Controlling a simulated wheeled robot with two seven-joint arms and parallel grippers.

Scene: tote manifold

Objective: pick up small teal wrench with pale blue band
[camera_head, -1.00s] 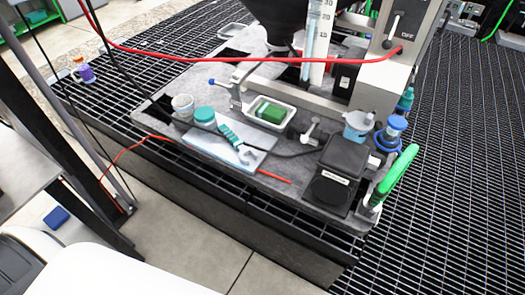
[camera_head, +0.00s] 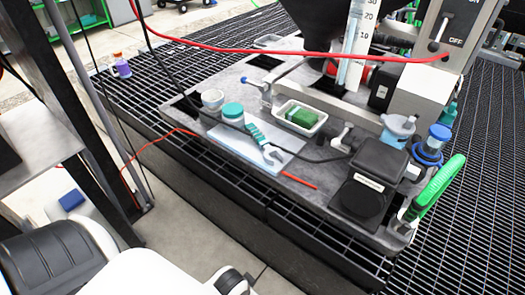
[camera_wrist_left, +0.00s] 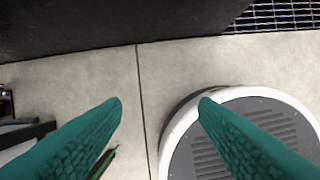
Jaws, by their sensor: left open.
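The wrench (camera_head: 257,135) lies on a pale blue flat pad (camera_head: 289,146) near the front edge of the grey work surface in the head view. It has a teal handle with lighter banding and a silver open jaw pointing to the lower right. My left gripper (camera_wrist_left: 161,101) is open in the left wrist view. My right gripper is not in view.
A black box device (camera_head: 367,186) stands to the right.

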